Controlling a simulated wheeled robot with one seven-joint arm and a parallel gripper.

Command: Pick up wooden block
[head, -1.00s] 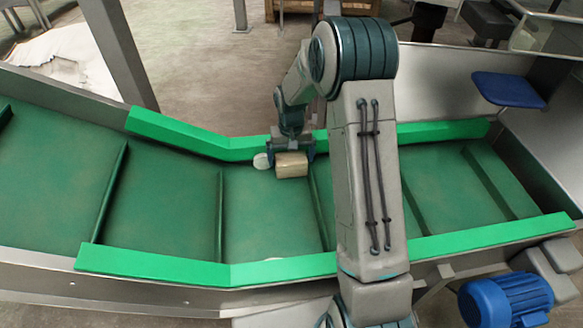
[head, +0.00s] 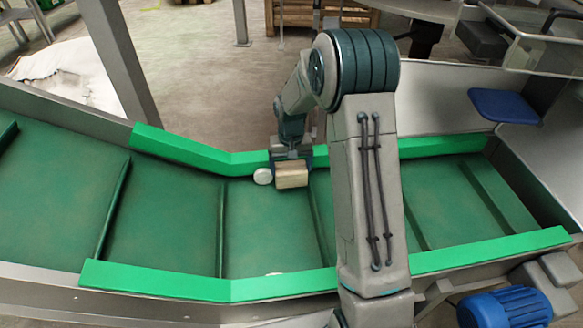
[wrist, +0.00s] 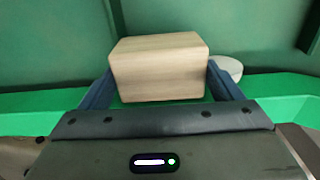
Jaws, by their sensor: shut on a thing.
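The wooden block (head: 291,174) is a light tan box near the far green rail of the green conveyor. In the wrist view the block (wrist: 159,68) sits between the two blue fingers of my gripper (wrist: 160,88). My gripper (head: 291,163) is shut on the block from the far side, with a finger on each side of it. From these views I cannot tell whether the block touches the belt.
A white round object (head: 263,176) lies just left of the block; it also shows in the wrist view (wrist: 229,67). The green belt (head: 265,225) has raised cross ribs. Bright green rails (head: 200,154) line it. Another pale object (head: 274,274) is partly hidden by the near rail.

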